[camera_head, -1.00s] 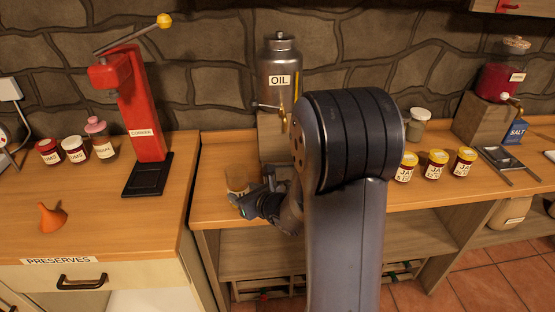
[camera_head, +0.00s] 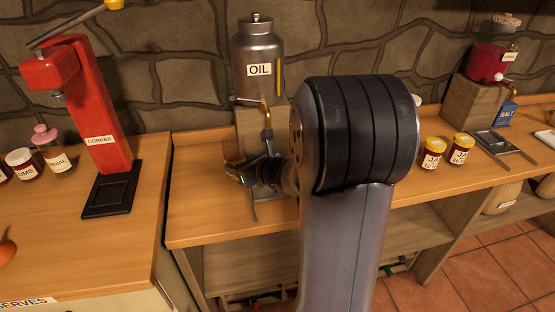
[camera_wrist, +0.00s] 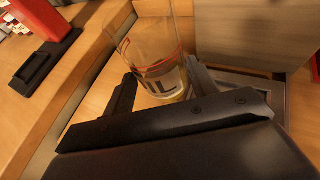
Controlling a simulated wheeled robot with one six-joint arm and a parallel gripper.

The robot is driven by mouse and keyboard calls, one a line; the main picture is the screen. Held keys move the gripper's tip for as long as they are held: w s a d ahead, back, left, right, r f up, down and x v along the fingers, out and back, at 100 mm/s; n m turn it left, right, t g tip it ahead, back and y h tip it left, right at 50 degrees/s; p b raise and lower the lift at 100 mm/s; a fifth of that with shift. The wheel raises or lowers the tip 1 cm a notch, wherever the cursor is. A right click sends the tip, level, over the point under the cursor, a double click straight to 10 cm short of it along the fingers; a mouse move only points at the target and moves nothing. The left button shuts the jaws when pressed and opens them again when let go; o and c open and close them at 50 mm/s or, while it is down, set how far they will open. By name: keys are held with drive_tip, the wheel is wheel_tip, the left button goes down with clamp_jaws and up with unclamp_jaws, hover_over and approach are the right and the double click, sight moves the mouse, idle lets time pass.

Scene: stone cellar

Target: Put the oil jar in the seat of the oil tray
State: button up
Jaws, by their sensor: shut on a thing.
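The oil jar (camera_wrist: 155,50) is a clear glass with a pale label, partly lettered "IL", in the wrist view. My gripper (camera_wrist: 161,80) is shut on it, one finger at each side. In the head view my gripper (camera_head: 243,172) is low over the counter, in front of the oil can's tap; the jar is hard to make out there. The oil tray shows as a grey frame (camera_wrist: 277,88) to the right of the jar in the wrist view. In the head view a grey bar of it (camera_head: 253,206) shows beside my gripper. Its seat is hidden.
The metal oil can (camera_head: 258,60) stands on a wooden block (camera_head: 249,122) behind my gripper, its tap close above. A red corker (camera_head: 90,115) stands at left. Jam jars (camera_head: 432,154), a salt packet (camera_head: 506,112) and another tray (camera_head: 490,145) are at right.

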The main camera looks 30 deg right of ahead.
drive_tip(key=d, duration=0.2)
drive_tip(key=s+d, duration=0.1)
drive_tip(key=d, duration=0.1)
drive_tip(key=d+p, duration=0.1)
drive_tip(key=d, duration=0.1)
drive_tip(key=shift+s+d, duration=0.15)
drive_tip(key=shift+s, duration=0.25)
drive_tip(key=d, duration=0.2)
drive_tip(key=shift+s+d+p, duration=0.3)
drive_tip(key=shift+s+p, duration=0.05)
drive_tip(key=shift+s+d+f, duration=0.15)
drive_tip(key=shift+d+f, duration=0.1)
drive_tip(key=shift+f, duration=0.45)
drive_tip(key=shift+f, duration=0.1)
drive_tip(key=shift+f+b, duration=0.2)
drive_tip(key=shift+b, duration=0.25)
drive_tip(key=o, duration=1.2)
drive_tip(key=shift+r, duration=0.1)
drive_tip(key=shift+r, duration=0.1)
